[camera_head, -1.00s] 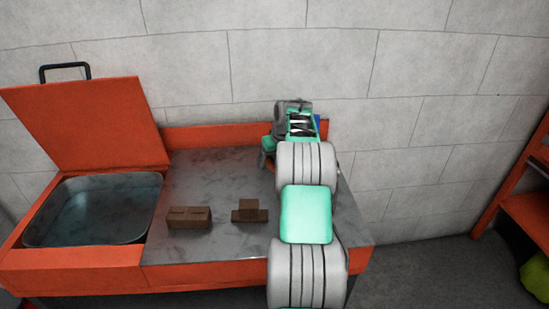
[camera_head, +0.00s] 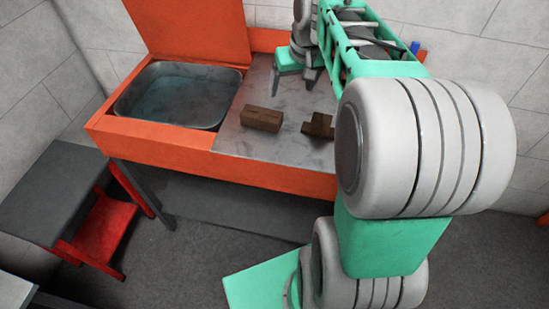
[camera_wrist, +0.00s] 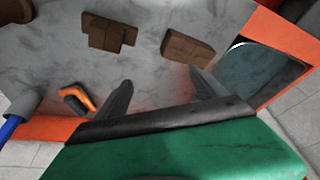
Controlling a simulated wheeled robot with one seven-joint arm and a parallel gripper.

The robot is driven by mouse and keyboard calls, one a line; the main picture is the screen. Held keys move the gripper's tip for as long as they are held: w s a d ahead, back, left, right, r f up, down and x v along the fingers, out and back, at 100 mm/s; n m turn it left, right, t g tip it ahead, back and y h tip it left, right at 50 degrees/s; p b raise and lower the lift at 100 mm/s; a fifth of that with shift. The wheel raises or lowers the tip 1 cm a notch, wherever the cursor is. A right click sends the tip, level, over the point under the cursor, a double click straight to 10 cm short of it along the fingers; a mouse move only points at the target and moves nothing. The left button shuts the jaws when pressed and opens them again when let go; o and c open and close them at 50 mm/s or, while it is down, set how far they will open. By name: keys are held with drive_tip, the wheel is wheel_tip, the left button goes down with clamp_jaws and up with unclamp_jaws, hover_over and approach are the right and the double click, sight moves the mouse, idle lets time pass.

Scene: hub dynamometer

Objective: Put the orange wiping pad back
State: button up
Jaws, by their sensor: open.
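A small orange piece with a dark part (camera_wrist: 80,98) lies on the grey worktop at the left of the wrist view, near the orange back edge. I cannot tell whether it is the orange wiping pad; no other clear candidate shows. In the head view I cannot make it out. My gripper (camera_head: 294,84) points down over the back of the worktop (camera_head: 258,88). In the wrist view my gripper (camera_wrist: 161,78) has its two dark fingers spread apart with nothing between them. The small orange piece is apart from the fingers, to their left.
Two brown wooden blocks, one plain (camera_head: 262,118) and one stepped (camera_head: 318,126), stand on the worktop. A water-filled basin (camera_head: 175,95) with a raised orange lid (camera_head: 195,28) is at the left. A blue-tipped grey cylinder (camera_wrist: 20,106) is by the back edge.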

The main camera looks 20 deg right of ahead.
drive_tip(key=s+a+f, duration=0.4)
drive_tip(key=s+a, duration=0.2)
drive_tip(key=s, duration=0.2)
drive_tip(key=s+a+f+n, duration=0.1)
drive_tip(key=s+a+f, duration=0.3)
drive_tip(key=s+a, duration=0.2)
drive_tip(key=s, duration=0.2)
drive_tip(key=shift+s+a+g, duration=0.2)
drive_tip(key=shift+s+g, duration=0.1)
drive_tip(key=shift+f, duration=0.1)
drive_tip(key=shift+c, duration=0.5)
